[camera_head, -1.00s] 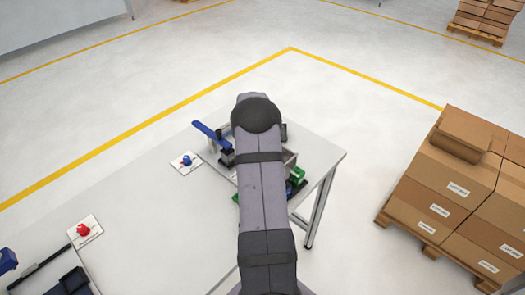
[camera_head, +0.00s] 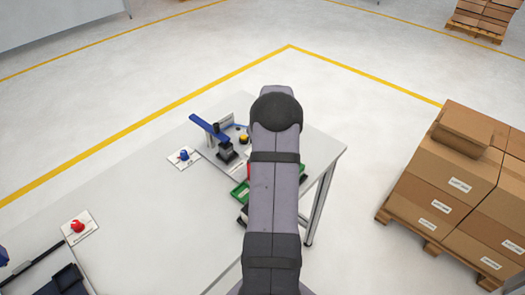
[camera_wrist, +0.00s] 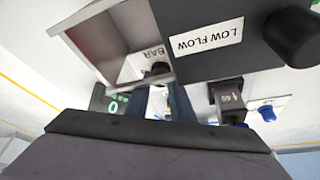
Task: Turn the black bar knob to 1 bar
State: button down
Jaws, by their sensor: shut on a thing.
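In the wrist view, the black bar knob (camera_wrist: 159,68) sits by a white plate marked BAR (camera_wrist: 140,60). Only a small part of the knob shows. My gripper (camera_wrist: 163,80) reaches up to it with two dark fingers and is shut on it. The fingers hide much of the knob, and I cannot make out its pointer or any scale mark for 1 bar. In the head view my arm covers the gripper and the knob.
A dark LOW FLOW box (camera_wrist: 210,45) with a large black knob (camera_wrist: 292,38) is close by on the right. A block marked 60 (camera_wrist: 230,100) stands below it. The table (camera_head: 150,210) holds a blue lever (camera_head: 208,128), blue knob (camera_head: 184,155) and red knob (camera_head: 77,226).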

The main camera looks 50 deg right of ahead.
jog(key=shift+d+f+n+y+b, duration=0.1)
jog(key=shift+n+y+b, duration=0.3)
jog(key=shift+n+b, duration=0.9)
jog(key=c, duration=1.5)
grip_release()
jog(key=shift+c, duration=0.2)
jog(key=shift+s+r+b, duration=0.1)
jog(key=shift+r+b, duration=0.1)
jog(key=shift+b, duration=0.1)
jog(key=b+v, duration=0.2)
jog(key=v, duration=0.5)
jog(key=shift+s, duration=0.15)
